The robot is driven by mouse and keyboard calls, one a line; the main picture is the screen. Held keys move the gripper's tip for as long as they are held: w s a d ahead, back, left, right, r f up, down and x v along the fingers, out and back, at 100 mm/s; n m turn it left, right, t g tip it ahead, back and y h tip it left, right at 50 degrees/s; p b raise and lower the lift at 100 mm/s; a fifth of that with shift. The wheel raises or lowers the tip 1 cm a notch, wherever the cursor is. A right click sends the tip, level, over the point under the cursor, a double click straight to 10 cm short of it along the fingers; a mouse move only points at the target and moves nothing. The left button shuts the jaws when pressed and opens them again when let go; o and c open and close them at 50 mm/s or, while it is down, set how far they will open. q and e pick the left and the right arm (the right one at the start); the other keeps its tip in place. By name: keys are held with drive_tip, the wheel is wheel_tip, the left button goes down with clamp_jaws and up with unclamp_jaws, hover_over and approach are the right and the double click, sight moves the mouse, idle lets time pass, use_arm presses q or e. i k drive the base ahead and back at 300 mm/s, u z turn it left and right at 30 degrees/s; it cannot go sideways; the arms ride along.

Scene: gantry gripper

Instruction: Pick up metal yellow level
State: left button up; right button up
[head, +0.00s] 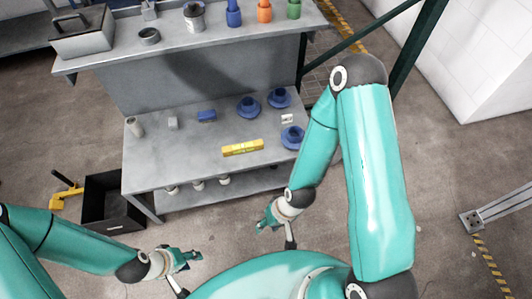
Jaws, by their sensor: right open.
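The yellow level (242,148) lies flat on the grey metal workbench (160,178), near its front edge and right of the middle. My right gripper (264,220) is open and empty. It is in front of the bench, nearer to me than the level and apart from it. My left gripper (193,257) is lower and further left, in front of the bench and away from the level. Its fingers are too small to tell whether they are open.
Blue round parts (249,107), a blue block (207,115) and small grey pieces (173,123) stand behind and beside the level. An upper shelf (190,45) overhangs the back. A black bin (105,205) stands at the bench's left.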

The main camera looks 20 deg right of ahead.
sight(257, 145)
drive_tip(key=u, duration=0.25)
drive_tip(key=i, duration=0.75)
drive_tip(key=z, duration=0.25)
drive_tip(key=k, duration=0.75)
drive_tip(key=u, duration=0.15)
drive_tip(key=i, duration=0.85)
drive_tip(key=z, duration=0.05)
